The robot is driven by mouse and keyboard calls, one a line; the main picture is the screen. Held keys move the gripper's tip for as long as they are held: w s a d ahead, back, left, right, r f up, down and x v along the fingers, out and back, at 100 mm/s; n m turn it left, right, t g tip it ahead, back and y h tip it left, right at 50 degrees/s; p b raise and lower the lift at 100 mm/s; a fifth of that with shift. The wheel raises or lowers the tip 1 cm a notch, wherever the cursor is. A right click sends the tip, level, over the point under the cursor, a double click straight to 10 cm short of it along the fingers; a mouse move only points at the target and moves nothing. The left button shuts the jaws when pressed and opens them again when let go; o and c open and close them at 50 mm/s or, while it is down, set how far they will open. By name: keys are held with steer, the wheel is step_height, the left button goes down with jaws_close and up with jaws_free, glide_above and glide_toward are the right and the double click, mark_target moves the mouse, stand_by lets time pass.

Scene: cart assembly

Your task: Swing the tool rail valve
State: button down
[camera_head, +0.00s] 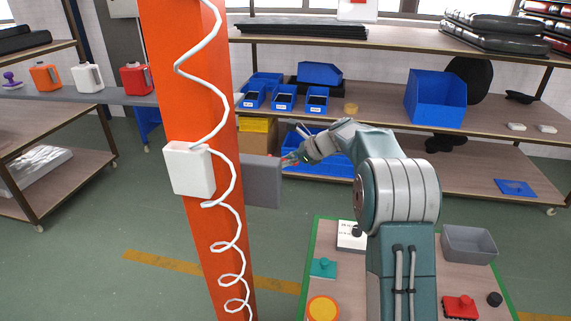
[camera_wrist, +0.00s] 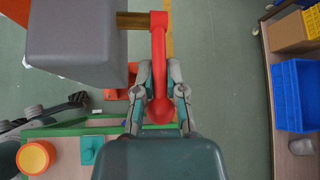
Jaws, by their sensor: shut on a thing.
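The tool rail valve shows in the wrist view as a red lever (camera_wrist: 158,45) with a rounded end, joined at its top to a brass pipe (camera_wrist: 131,20). The pipe comes out of a grey box (camera_wrist: 78,45). In the head view this grey box (camera_head: 262,184) sits beside the orange post. My gripper (camera_wrist: 160,78) is shut on the red lever, with one finger on each side near its lower part. In the head view my gripper (camera_head: 292,158) is at the right side of the box, and the lever is small and mostly hidden there.
The orange post (camera_head: 187,80) carries a coiled white hose and a white box (camera_head: 189,169). A green-edged worktop (camera_head: 308,262) with a teal part, an orange-yellow disc and a grey bin (camera_head: 469,245) is below my arm. Shelves (camera_head: 390,110) with blue bins stand behind.

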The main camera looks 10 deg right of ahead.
steer(key=shift+r+h, duration=0.2)
steer(key=shift+h, duration=0.1)
steer(key=c, duration=1)
jaws_free()
steer(key=shift+o, duration=0.2)
steer(key=shift+d, duration=0.1)
steer(key=v, duration=1.1)
steer(key=shift+d+r, duration=0.25)
steer(key=shift+d, duration=0.1)
